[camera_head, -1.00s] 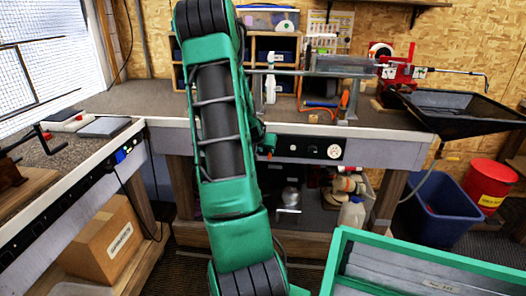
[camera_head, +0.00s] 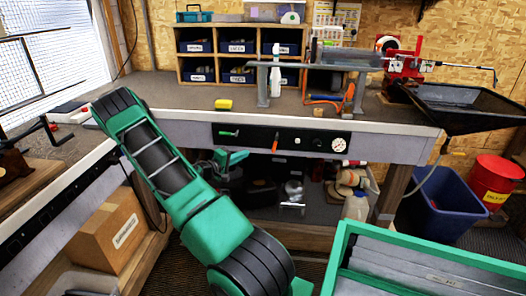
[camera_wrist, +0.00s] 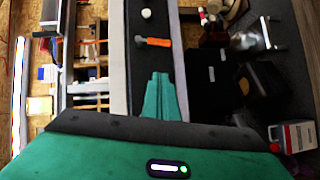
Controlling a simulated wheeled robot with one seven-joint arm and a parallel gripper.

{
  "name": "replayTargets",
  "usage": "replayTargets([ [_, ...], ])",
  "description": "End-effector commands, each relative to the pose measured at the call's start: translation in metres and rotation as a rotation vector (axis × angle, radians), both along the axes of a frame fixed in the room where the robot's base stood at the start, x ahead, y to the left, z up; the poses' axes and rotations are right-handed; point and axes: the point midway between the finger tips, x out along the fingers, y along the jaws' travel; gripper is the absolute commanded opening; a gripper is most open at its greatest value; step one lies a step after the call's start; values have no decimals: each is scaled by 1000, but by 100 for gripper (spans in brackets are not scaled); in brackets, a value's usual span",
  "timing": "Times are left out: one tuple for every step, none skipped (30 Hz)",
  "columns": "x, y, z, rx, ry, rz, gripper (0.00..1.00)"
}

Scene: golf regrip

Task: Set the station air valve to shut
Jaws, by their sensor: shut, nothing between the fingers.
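A dark control panel (camera_head: 255,138) runs along the front edge of the back bench. It carries a green-handled lever (camera_head: 228,133) lying level, an orange-handled lever (camera_head: 275,137) hanging roughly downward, a small pale knob (camera_head: 297,140) and a round white gauge (camera_head: 338,145). I cannot read labels, so which lever is the station air valve is not clear. My gripper (camera_head: 240,156) is shut and empty, just below and in front of the panel between the two levers. In the wrist view its closed fingers (camera_wrist: 160,76) point toward the orange lever (camera_wrist: 153,42), apart from it.
A yellow block (camera_head: 223,104) lies on the bench top above the panel. A black tray (camera_head: 460,100) overhangs at the right. A green-rimmed bin (camera_head: 430,249) stands in the right foreground, and a cardboard box (camera_head: 108,228) at the left below the side bench.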

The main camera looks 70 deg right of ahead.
Motion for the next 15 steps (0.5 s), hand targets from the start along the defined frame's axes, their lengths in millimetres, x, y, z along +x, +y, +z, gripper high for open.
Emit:
replayTargets([
  [2,1,1,-8,13,4,0],
  [2,1,1,-11,17,6,0],
  [1,-1,1,-13,20,6,0],
  [0,-3,1,-14,20,5,0],
  [-1,-6,1,-13,20,4,0],
  [-2,-11,0,-13,19,4,0],
  [-3,-15,0,-13,18,4,0],
  [-5,-19,-1,-13,17,3,0],
  [-7,-26,-1,-13,17,3,0],
  [-8,-31,-2,-13,17,3,0],
  [-10,-36,-2,-13,17,3,0],
  [-12,-44,-3,-13,16,2,0],
  [-14,-49,-3,-13,15,1,0],
  [-15,-54,-4,-12,16,2,0],
  [-17,-62,-5,-11,16,3,0],
])
